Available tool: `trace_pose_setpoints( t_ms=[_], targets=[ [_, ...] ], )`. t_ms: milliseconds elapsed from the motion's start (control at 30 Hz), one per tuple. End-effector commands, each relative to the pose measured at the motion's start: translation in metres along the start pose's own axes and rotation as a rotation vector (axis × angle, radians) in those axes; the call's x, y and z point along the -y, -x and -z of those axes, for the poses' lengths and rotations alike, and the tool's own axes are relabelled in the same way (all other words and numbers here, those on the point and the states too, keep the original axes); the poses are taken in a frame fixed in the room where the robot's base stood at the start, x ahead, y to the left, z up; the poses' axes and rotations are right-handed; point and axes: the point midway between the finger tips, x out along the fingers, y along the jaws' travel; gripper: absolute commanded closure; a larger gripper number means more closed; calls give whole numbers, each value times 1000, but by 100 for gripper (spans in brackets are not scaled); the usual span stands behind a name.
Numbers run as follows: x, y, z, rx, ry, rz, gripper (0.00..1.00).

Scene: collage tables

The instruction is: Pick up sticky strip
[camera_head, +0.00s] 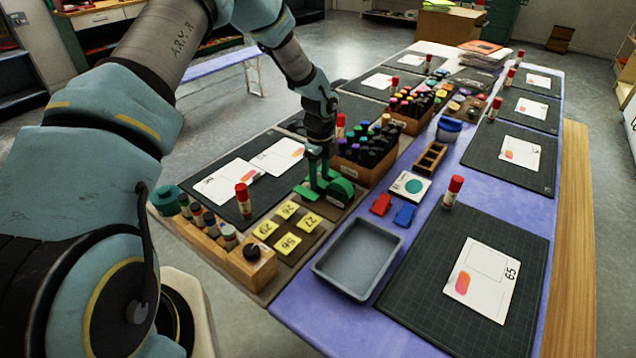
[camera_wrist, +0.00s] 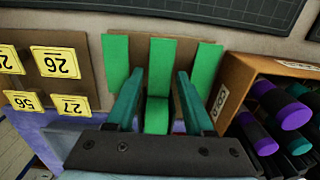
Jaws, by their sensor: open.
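Three green strips lie on a brown board (camera_wrist: 139,50) in the wrist view: a left strip (camera_wrist: 116,58), a middle strip (camera_wrist: 160,62) and a right strip (camera_wrist: 207,68). My gripper (camera_wrist: 161,80) is open, with one teal finger on each side of the middle strip. I cannot tell whether the fingers touch it. In the head view, my gripper (camera_head: 321,180) is down over the green pieces, beside a green strip (camera_head: 307,192). It hides part of them.
Yellow number cards (camera_head: 289,244) lie to the left of the strips. A wooden box of markers (camera_head: 362,171) stands close on the right. A wooden block with small bottles (camera_head: 222,250) and an empty grey tray (camera_head: 358,256) are nearer the front.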

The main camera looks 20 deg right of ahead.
Motion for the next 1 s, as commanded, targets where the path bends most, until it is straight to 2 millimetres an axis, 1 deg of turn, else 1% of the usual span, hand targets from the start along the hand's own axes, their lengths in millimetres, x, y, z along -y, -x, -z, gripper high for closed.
trace_pose_setpoints(
  t_ms=[400, 733, 933, 1000],
  targets=[
    [0, -2, 0, 0, 0, 0, 48],
    [0, -2, 0, 0, 0, 0, 84],
    [0, -1, 0, 0, 0, 0, 84],
    [0, 3, 0, 0, 0, 1, 84]
  ],
)
